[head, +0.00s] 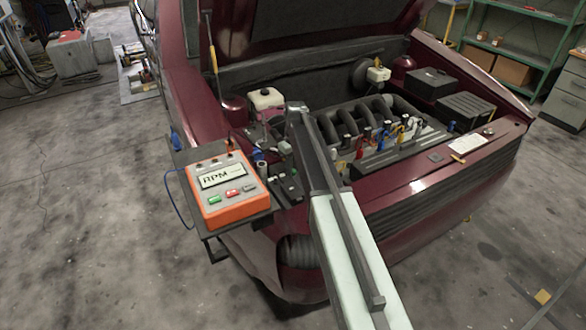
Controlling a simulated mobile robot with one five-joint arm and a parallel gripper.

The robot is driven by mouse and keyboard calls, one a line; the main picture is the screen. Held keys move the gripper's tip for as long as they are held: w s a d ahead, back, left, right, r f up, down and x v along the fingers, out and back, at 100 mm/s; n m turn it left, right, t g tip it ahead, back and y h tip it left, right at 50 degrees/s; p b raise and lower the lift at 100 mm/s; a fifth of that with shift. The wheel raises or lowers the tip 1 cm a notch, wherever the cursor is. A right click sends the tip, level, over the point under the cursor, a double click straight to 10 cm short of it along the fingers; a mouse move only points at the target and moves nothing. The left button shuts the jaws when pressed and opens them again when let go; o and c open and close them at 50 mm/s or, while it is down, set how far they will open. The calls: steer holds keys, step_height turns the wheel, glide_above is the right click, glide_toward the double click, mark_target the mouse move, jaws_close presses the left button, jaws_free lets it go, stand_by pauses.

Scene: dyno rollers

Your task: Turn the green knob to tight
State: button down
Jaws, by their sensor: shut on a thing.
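My arm reaches from the bottom right over the front of the dark red car into its open engine bay. My gripper (296,110) is at the far end of the arm, beside the white-capped reservoir. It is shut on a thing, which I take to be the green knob. The fingertips and the knob are mostly hidden behind the arm, so I cannot see the knob's angle or any tight mark.
An orange meter box (225,212) marked RPM sits on a dark shelf left of my arm. A white reservoir (266,99) stands close to the gripper. The engine (375,120), with several coloured connectors, lies to the right.

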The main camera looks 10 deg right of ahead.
mark_target(294, 170)
steer(key=c, duration=1.2)
jaws_free()
steer(key=shift+r, duration=0.1)
step_height(294, 170, up, 8)
steer(key=p, duration=0.8)
steer(key=shift+w+d, duration=0.1)
steer(key=shift+d, duration=0.05)
steer(key=shift+f, duration=0.25)
